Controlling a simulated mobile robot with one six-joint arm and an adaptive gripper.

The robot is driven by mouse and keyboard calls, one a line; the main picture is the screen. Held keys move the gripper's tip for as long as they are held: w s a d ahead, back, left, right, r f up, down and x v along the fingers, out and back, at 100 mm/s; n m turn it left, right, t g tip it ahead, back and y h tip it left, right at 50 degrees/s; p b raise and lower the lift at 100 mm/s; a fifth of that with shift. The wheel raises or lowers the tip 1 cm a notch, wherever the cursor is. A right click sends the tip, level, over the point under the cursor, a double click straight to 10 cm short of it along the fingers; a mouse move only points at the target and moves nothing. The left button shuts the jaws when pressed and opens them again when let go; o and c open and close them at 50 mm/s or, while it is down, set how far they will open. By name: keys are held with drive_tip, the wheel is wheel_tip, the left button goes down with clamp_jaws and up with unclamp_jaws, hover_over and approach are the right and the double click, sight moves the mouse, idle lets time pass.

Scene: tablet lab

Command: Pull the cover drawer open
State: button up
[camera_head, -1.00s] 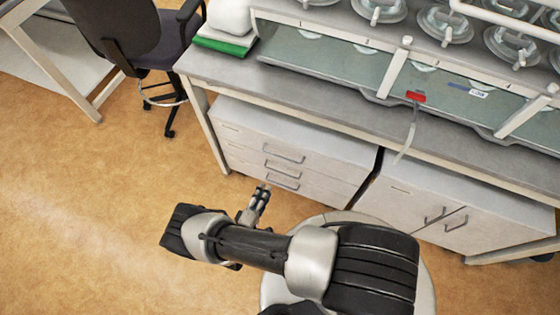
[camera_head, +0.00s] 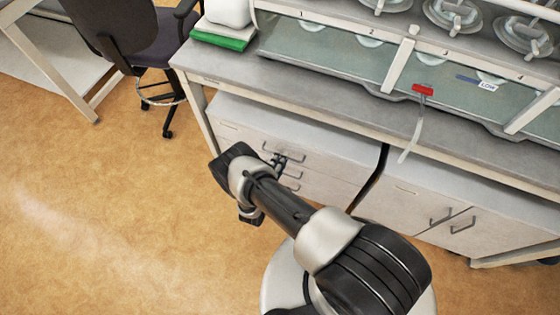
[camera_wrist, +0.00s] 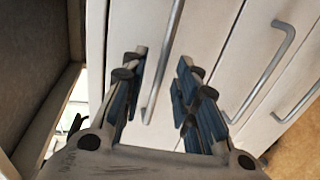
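A white drawer unit (camera_head: 240,137) stands under the bench with several drawers, all seen closed. The top drawer has a grey bar handle (camera_head: 283,151), and lower handles sit beneath it, partly behind my arm. No label shows which is the cover drawer. My gripper (camera_head: 277,160) is at the front of the top drawer, by its handle. In the wrist view my gripper (camera_wrist: 160,65) is open, with the top handle (camera_wrist: 170,45) running between its two fingers, with a gap on both sides. Two other handles (camera_wrist: 262,75) lie to the right.
A white cupboard (camera_head: 470,200) with two handles stands right of the drawers. The bench (camera_head: 330,105) overhangs above, carrying glass-fronted equipment with a red clip (camera_head: 422,90) and hanging strip. A chair (camera_head: 125,40) stands at upper left. The floor (camera_head: 110,220) at left is clear.

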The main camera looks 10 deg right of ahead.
drive_tip(key=shift+c, duration=0.5)
clamp_jaws()
idle(0.3)
